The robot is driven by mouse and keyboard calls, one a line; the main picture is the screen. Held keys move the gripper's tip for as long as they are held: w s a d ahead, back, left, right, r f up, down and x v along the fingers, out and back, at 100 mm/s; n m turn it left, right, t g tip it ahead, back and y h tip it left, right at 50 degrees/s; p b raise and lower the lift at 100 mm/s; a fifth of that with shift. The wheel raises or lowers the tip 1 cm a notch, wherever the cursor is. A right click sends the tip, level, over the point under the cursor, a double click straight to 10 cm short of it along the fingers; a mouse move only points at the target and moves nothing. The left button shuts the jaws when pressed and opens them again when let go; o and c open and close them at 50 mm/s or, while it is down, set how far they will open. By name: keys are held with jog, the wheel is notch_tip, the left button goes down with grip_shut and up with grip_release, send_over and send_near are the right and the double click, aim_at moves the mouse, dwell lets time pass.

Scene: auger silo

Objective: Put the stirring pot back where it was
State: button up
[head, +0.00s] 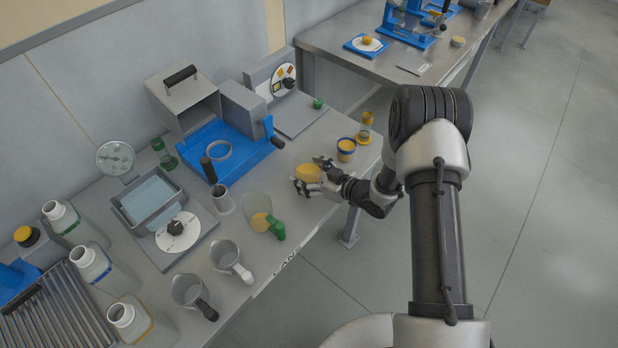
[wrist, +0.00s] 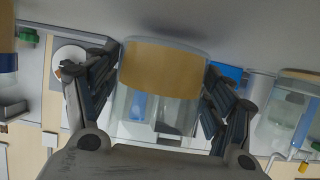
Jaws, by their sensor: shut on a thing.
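The pot in my gripper is a clear cylinder with an amber layer (wrist: 162,68), and I take it to be the stirring pot. In the head view the pot (head: 307,172) shows as a yellow patch at the front right of the bench. My gripper (head: 318,181) is shut around its sides, with a finger on each side in the wrist view (wrist: 163,85). The wrist view is upside down. The pot's base is close to the grey bench top; I cannot tell whether it touches. A blue stand with a ring (head: 217,150) is to the left of the pot.
A green-handled clear vessel (head: 262,216), a metal cup (head: 222,201) and two jugs (head: 228,256) stand to the left. The bench's front edge is near.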

jog(key=shift+f, duration=0.55)
jog(key=shift+f, duration=0.15)
jog(key=o, duration=1.4)
jog(key=shift+c, duration=0.2)
